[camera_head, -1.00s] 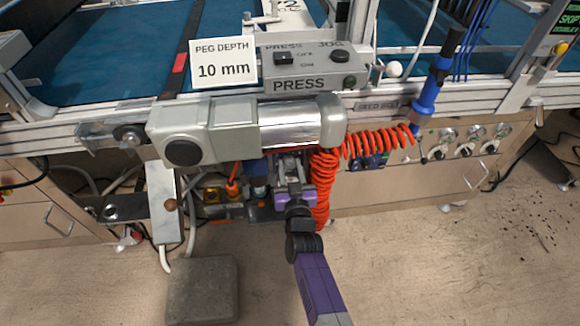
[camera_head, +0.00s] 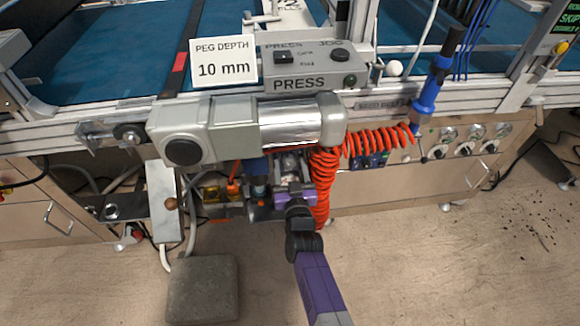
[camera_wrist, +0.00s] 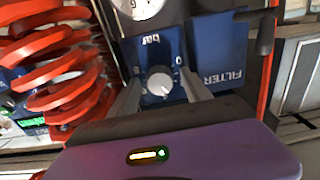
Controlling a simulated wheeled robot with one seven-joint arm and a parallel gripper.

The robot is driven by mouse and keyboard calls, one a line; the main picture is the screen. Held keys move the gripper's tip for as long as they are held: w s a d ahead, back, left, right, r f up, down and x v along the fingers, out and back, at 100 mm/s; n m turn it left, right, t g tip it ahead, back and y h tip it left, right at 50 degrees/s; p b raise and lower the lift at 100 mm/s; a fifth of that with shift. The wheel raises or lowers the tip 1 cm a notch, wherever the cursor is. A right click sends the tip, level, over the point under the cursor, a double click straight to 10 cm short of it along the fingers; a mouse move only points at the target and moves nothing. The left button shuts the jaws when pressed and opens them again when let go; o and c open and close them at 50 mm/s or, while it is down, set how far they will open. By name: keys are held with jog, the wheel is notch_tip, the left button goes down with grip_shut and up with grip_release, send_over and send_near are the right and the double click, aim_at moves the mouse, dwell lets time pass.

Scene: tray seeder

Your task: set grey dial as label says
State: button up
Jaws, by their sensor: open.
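A small round grey dial (camera_wrist: 160,83) sits on a blue panel (camera_wrist: 153,55) in the wrist view. Small white marks surround it, too small to read; a light pointer mark shows on its face, its exact setting unclear. My gripper (camera_wrist: 160,77) is open, with one finger on each side of the dial; I cannot tell whether they touch it. In the head view my purple gripper (camera_head: 295,192) is below the metal cylinder, its fingertips and the dial not clear there. A white label (camera_head: 223,62) reads "PEG DEPTH 10 mm".
A coiled orange hose (camera_head: 322,180) hangs close to the right of my gripper; it fills the left of the wrist view (camera_wrist: 50,75). The metal cylinder (camera_head: 290,122) overhangs my gripper. A blue "FILTER" plate (camera_wrist: 222,55) and a round gauge (camera_wrist: 138,6) adjoin the dial.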

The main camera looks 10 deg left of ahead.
jog(key=p+v, duration=0.4)
jog(key=v, duration=0.4)
jog(key=shift+w, duration=0.1)
dwell(0.3)
